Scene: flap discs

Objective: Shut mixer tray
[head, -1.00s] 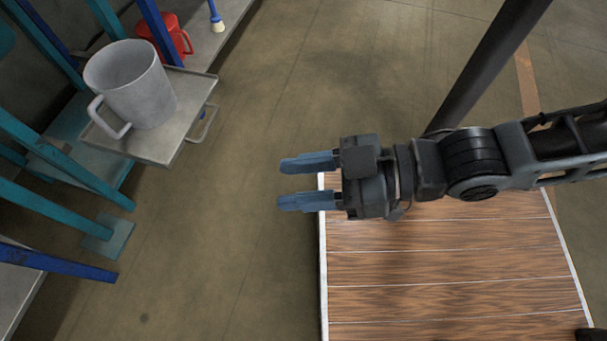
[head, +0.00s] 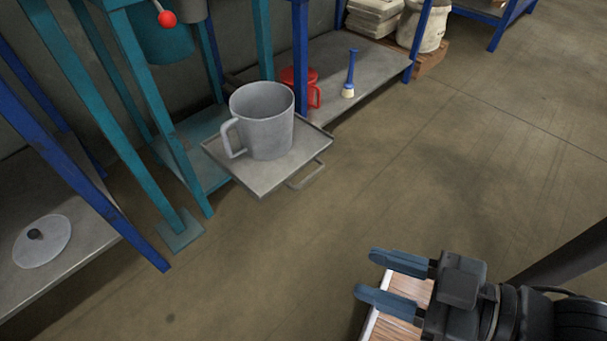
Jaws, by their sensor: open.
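The mixer tray (head: 268,180) is a grey metal tray pulled out from a teal frame, with a bar handle (head: 305,175) on its front right edge. A large grey mug (head: 265,128) stands upright on the tray. My gripper (head: 374,277) is at the lower right, open and empty, its two blue-grey fingers pointing left. It is well apart from the tray and handle, across a stretch of floor.
Teal posts (head: 160,100) and blue posts flank the tray. A red mug (head: 300,86) and a blue-handled tool (head: 350,72) sit on the low shelf (head: 375,75) behind it. The floor between is clear.

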